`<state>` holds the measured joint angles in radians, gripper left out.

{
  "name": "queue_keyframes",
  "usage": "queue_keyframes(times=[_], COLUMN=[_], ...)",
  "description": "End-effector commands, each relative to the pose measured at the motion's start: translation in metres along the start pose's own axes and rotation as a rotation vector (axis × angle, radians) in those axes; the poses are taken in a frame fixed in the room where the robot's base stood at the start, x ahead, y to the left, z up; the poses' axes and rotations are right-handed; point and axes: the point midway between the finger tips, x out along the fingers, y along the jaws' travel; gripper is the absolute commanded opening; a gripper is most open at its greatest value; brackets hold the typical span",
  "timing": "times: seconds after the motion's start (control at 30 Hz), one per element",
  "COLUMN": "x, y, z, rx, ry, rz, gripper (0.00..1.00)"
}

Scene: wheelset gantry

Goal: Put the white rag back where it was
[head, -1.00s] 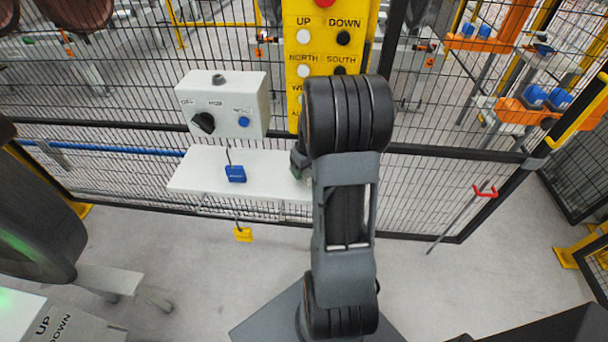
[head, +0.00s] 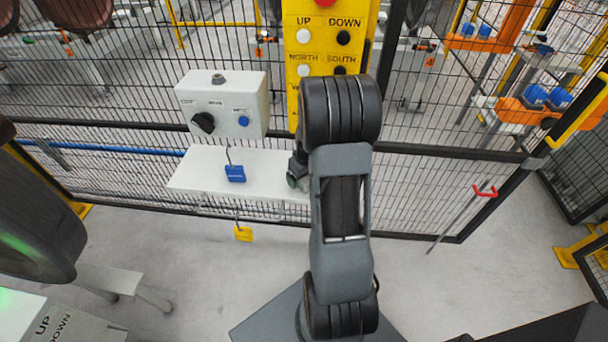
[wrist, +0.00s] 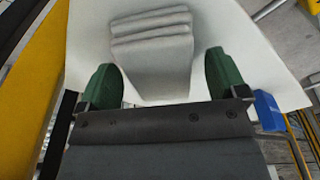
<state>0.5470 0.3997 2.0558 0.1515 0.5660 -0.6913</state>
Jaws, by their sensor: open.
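The white rag (wrist: 152,50) shows in the wrist view as a folded, layered pale cloth on the white shelf (wrist: 243,48). My gripper (wrist: 162,68) is open, with one green finger on each side of the rag's near part. A gap shows between the rag and each finger. In the head view my gripper (head: 297,176) is at the right end of the shelf (head: 208,172), partly hidden by my arm. The rag cannot be made out in the head view.
A blue padlock (head: 235,174) lies on the shelf, and a yellow one (head: 243,234) hangs below it. A white control box (head: 222,104) stands behind the shelf. A yellow button panel (head: 325,40) and mesh fence rise behind my arm. Open floor (head: 430,280) lies to the right.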

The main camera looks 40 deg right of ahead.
Motion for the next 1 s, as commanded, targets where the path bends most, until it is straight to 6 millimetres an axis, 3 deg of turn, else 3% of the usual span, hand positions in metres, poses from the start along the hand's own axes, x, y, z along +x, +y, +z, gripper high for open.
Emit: queue_keyframes(times=[0.23,0.6,0.87,1.0], x=[-0.013,-0.082,-0.113,-0.131], y=[0.001,0.001,0.000,-0.025], z=[-0.001,-0.001,-0.001,-0.001], rx=[0.000,0.000,0.001,-0.007], ry=[0.003,0.004,0.003,0.014], rz=[0.002,0.003,0.001,0.008], gripper=[0.91,0.91,0.91,0.91])
